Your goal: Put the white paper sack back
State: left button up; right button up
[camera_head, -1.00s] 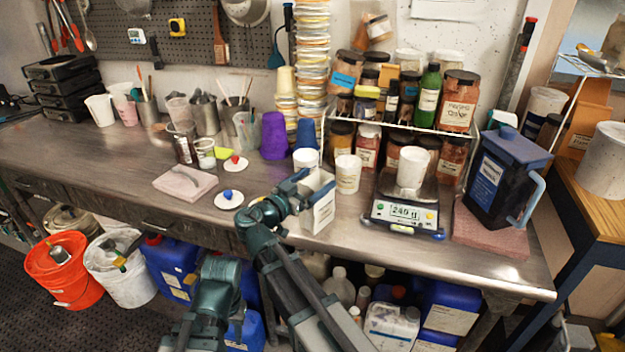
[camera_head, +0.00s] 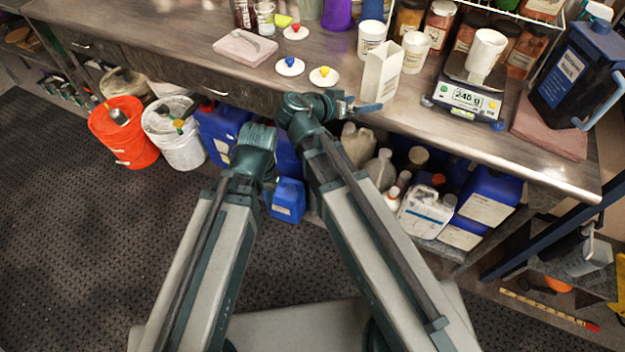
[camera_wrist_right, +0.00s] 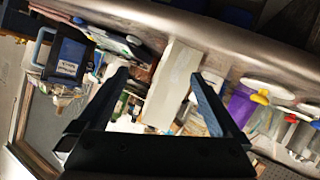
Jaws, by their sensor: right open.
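The white paper sack (camera_head: 380,76) stands upright on the metal bench near its front edge, left of the scale. My right gripper (camera_head: 366,107) is low at the bench's front edge, close to the sack's base. In the right wrist view the gripper (camera_wrist_right: 160,80) is open, and the sack (camera_wrist_right: 173,82) shows between its two fingers, apart from them as far as I can tell. My left arm (camera_head: 255,150) hangs in front of the bench; its gripper fingers do not show.
The scale (camera_head: 467,98) reading 240 g carries a white cup (camera_head: 486,55). White cups (camera_head: 415,50) stand behind the sack. Knobbed white lids (camera_head: 323,76) and a pinkish slab (camera_head: 245,47) lie to the left. A dark blue jug (camera_head: 575,68) stands right. Buckets (camera_head: 124,130) stand below.

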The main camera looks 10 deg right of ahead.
jog(key=s+a+f+n+g+y, duration=0.6)
jog(key=s+a+f+n+y, duration=0.4)
jog(key=s+a, duration=0.5)
notch_tip(320, 180, down, 3)
jog(key=shift+s+a+f+n+g+y, duration=0.15)
jog(key=shift+s+a+n+g+y, duration=0.15)
jog(key=shift+s+n, duration=0.8)
notch_tip(320, 180, up, 6)
jog(key=p, duration=0.6)
